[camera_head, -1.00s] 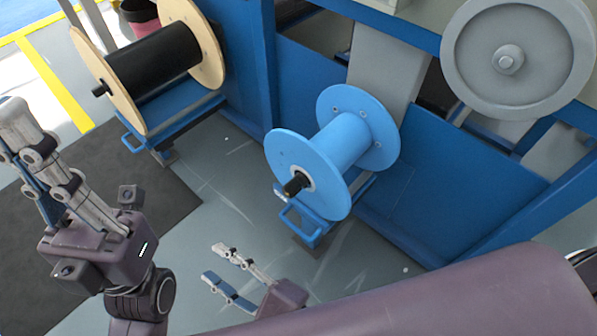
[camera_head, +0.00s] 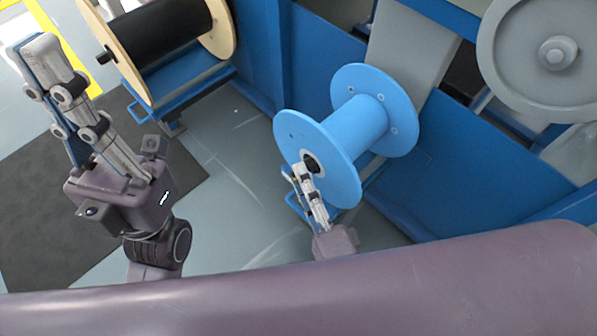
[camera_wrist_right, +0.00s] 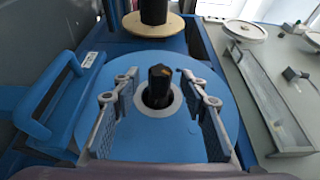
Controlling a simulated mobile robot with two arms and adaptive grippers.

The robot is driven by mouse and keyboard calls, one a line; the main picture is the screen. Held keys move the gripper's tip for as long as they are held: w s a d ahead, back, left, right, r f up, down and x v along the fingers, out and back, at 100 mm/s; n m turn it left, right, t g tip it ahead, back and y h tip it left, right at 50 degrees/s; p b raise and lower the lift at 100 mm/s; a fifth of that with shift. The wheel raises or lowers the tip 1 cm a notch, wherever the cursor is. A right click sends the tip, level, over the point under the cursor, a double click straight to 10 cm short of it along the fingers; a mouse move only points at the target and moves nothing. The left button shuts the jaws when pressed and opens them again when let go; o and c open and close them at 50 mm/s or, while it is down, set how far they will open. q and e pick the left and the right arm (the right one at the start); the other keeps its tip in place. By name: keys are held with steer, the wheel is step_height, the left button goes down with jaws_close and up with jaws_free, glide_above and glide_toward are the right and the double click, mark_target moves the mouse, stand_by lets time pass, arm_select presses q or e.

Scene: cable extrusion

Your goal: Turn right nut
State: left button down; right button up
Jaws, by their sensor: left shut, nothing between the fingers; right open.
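The black nut (camera_wrist_right: 159,88) is the dark shaft end at the centre of the blue spool (camera_wrist_right: 140,142). It also shows in the head view (camera_head: 313,162) on the near face of the blue spool (camera_head: 347,130), partly covered by my right gripper. My right gripper (camera_head: 301,172) is in front of that face. In the right wrist view its open fingers (camera_wrist_right: 160,80) stand on either side of the nut with a gap on both sides, so contact is not visible. My left gripper (camera_head: 40,45) is shut and empty, raised at the left, away from the spool.
A wooden-flanged spool with black cable (camera_head: 160,38) stands at the upper left. A blue handle (camera_wrist_right: 48,103) is close beside the spool in the right wrist view. Blue machine panels (camera_head: 450,165) lie to the right, with a grey wheel (camera_head: 530,80) above. The grey floor is open at centre left.

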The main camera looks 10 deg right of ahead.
steer(key=shift+x, duration=1.25)
